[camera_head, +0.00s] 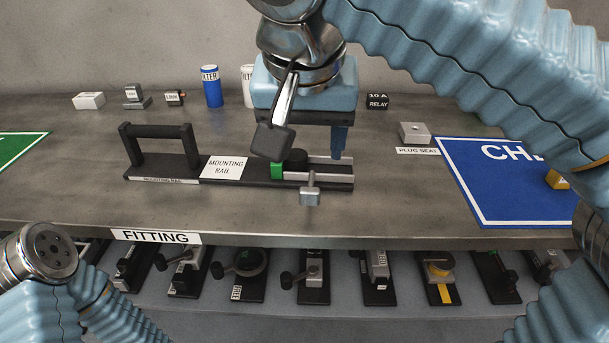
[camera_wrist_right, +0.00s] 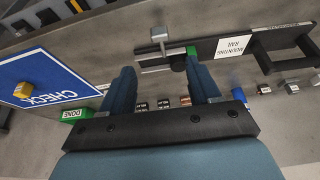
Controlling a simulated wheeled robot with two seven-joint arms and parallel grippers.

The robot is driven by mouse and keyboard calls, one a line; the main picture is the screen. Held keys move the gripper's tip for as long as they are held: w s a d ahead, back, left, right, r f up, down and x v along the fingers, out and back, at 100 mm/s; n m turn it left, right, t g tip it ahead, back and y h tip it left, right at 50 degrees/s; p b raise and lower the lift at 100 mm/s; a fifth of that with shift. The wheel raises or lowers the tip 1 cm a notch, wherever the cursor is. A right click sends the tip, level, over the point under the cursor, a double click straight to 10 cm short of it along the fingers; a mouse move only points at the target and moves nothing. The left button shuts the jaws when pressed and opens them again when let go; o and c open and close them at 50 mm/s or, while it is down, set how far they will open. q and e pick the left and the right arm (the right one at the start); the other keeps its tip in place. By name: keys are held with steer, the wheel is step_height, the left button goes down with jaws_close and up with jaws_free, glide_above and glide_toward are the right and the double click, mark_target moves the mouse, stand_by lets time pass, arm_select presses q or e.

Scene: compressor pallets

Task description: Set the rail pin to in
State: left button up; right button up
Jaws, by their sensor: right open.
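The mounting rail (camera_head: 245,181) is a long black base lying on the table, with an upright handle at its left end. At its right end are a pale metal strip, a green block (camera_head: 277,171) and a dark round knob (camera_head: 297,158). The rail pin (camera_head: 310,190), a grey T-shaped piece, sticks out at the rail's front edge. It also shows in the right wrist view (camera_wrist_right: 160,38). My right gripper (camera_head: 313,150) is open above and behind the rail's right end. Its two blue fingers (camera_wrist_right: 160,82) are apart with nothing between them. My left gripper is out of view.
A blue CHECK mat (camera_head: 480,190) and a plug seat (camera_head: 415,133) lie to the right. Filters (camera_head: 212,88) and small parts stand at the back. Several fixtures fill the shelf (camera_head: 410,312) below the front edge. Table in front of the rail is clear.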

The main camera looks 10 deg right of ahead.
mark_target(310, 190)
steer(key=b+x, duration=0.1)
steer(key=x, duration=1.2)
steer(key=shift+s+f+b, duration=0.1)
steer(key=shift+b, duration=0.25)
jaws_close()
steer(key=shift+d, duration=0.1)
